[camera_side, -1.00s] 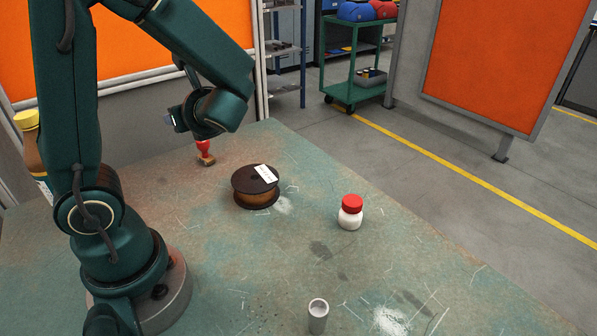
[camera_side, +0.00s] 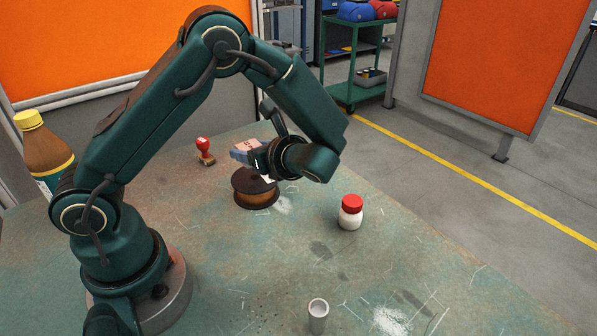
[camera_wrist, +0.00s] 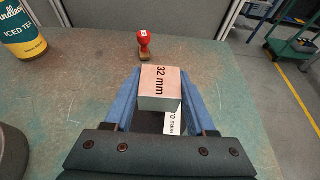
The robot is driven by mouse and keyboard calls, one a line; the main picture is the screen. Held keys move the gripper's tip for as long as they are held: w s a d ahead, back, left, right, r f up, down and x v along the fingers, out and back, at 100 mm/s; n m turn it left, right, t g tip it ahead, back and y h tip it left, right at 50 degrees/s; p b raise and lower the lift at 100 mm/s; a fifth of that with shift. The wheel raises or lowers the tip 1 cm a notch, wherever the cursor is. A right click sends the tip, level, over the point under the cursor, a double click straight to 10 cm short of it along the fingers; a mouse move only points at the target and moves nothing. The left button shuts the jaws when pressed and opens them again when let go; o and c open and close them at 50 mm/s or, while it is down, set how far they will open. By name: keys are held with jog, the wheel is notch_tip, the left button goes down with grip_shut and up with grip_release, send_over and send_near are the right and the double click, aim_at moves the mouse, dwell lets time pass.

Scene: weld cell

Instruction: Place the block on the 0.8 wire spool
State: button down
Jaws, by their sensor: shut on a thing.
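The block (camera_wrist: 160,84) has a pinkish top marked "32 mm" and pale sides. My gripper (camera_wrist: 159,92) is shut on it, with a blue finger on each side. In the side view the block (camera_side: 247,142) shows partly behind my gripper (camera_side: 243,151), held above the spool with a small gap under it. The wire spool (camera_side: 254,192) stands on the table, dark-flanged with brown wire; my gripper covers part of its top. In the wrist view its white label (camera_wrist: 173,123) shows below the block, with only part of the print readable.
A red-handled stamp (camera_side: 205,151) stands left of the spool. A white bottle with a red cap (camera_side: 350,213) is to the right, and a grey cup (camera_side: 318,316) is at the front. An iced tea bottle (camera_side: 46,153) stands at the far left.

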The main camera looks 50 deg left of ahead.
aim_at(255, 177)
jog(key=shift+f, duration=2.05)
jog(key=shift+c, duration=1.1)
grip_release()
jog(key=shift+f, duration=0.1)
